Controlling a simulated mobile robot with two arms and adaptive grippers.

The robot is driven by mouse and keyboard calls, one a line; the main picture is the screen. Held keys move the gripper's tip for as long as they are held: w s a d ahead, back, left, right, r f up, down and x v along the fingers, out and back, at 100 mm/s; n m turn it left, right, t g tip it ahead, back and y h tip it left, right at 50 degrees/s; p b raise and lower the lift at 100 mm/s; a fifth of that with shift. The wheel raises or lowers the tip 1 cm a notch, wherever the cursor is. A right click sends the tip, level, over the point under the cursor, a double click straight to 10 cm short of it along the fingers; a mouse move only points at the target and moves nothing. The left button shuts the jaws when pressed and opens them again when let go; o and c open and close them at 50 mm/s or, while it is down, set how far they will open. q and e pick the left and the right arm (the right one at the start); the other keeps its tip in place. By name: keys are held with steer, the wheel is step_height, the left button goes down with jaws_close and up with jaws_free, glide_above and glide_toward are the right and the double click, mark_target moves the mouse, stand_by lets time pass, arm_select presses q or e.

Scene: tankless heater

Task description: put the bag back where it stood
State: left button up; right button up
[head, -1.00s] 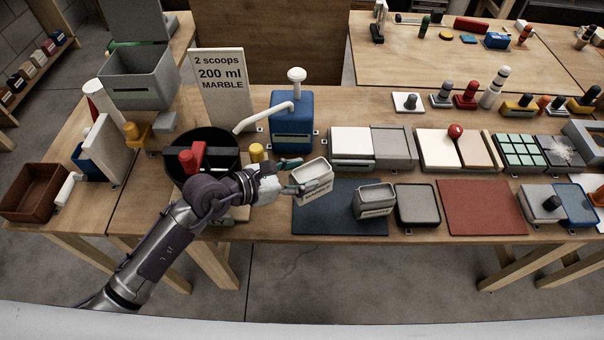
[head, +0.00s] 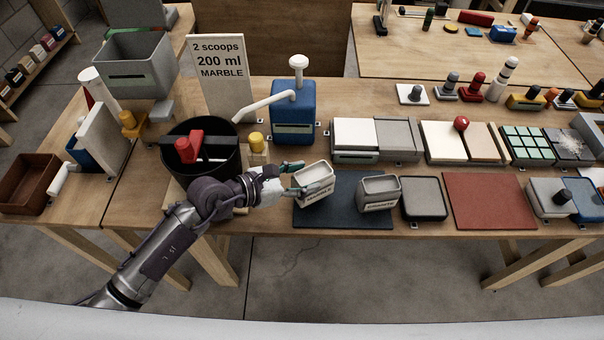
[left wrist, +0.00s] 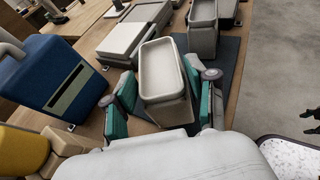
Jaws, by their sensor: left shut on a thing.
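The bag, an open-topped pale container labelled MARBLE (head: 317,197), is at the left end of the dark blue mat (head: 340,215). My left gripper (head: 308,183) is shut on it, one finger on each side. In the left wrist view the bag (left wrist: 165,72) sits upright between the teal fingers (left wrist: 162,108), and its open top looks empty. I cannot tell whether its base touches the mat. A similar grey container labelled GRANITE (head: 379,195) stands on the mat to its right. My right gripper is not seen.
A grey tray (head: 424,199) and a red mat (head: 490,202) lie farther right. A blue dispenser (head: 294,112) stands behind the bag. A black bucket (head: 222,172) with a red handle is left of the gripper. Bare mat shows between the two containers.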

arm_select(q)
steer(key=shift+f, duration=0.65)
steer(key=shift+f+b, duration=0.5)
steer(key=shift+b, duration=0.15)
steer(key=o, duration=1.5)
steer(key=shift+f, duration=0.1)
steer(key=shift+s+a, duration=0.1)
steer(key=v, duration=1.2)
